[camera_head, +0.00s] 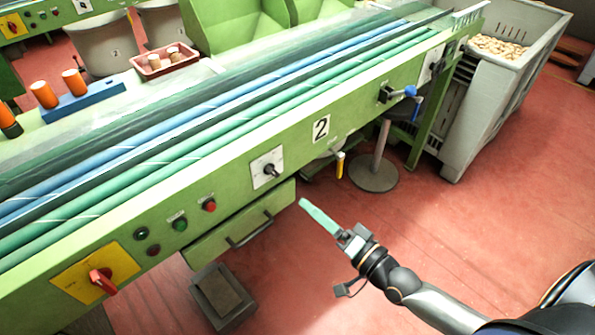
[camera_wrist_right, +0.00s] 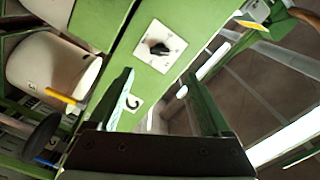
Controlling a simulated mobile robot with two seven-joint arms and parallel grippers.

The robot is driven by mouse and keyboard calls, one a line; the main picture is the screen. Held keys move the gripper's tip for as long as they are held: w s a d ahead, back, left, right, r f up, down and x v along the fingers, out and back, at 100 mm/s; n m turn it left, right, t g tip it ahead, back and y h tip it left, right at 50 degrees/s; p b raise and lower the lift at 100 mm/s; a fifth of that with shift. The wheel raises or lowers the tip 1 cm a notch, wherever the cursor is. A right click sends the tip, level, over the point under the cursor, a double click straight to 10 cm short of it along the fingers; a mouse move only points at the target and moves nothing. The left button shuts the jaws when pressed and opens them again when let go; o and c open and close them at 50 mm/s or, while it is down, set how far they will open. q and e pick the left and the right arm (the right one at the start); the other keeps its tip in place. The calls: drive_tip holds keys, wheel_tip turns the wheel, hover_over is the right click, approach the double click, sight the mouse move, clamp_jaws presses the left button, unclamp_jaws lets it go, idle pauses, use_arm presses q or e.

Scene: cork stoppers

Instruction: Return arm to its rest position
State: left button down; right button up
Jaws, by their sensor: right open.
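My right gripper (camera_head: 318,216) is in front of the green machine (camera_head: 228,175), over the red floor, below and right of the black knob (camera_head: 269,170) on its white plate. It is apart from the machine. In the right wrist view its two green fingers (camera_wrist_right: 158,95) stand apart with nothing between them. The knob's plate (camera_wrist_right: 160,48) shows beyond the fingertips. My left gripper is not in view.
A drawer (camera_head: 240,232) with a black handle juts out left of the gripper. A grey crate of corks (camera_head: 497,95) stands at the upper right. A round stool-like base (camera_head: 374,172) sits behind the gripper.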

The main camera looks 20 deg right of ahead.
drive_tip(key=s+a+f+n+g+h, duration=0.1)
drive_tip(key=s+a+f+n+g, duration=0.3)
drive_tip(key=f, duration=0.3)
drive_tip(key=s+a+f+n+g+h, duration=0.1)
drive_tip(key=s+a+f+n+g, duration=0.2)
drive_tip(key=s+f+n, duration=0.35)
use_arm(q)
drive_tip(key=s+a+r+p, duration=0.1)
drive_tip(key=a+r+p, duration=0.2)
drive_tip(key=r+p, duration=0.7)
drive_tip(key=p, duration=0.3)
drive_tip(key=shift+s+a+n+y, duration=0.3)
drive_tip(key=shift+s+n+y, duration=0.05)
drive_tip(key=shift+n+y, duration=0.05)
use_arm(e)
drive_tip(key=s+d+r+h, duration=0.1)
drive_tip(key=d+r, duration=0.3)
drive_tip(key=r, duration=0.4)
drive_tip(key=shift+s+r+g+h, duration=0.3)
drive_tip(key=shift+s+h, duration=0.1)
drive_tip(key=shift+s, duration=0.25)
drive_tip(key=shift+m, duration=0.25)
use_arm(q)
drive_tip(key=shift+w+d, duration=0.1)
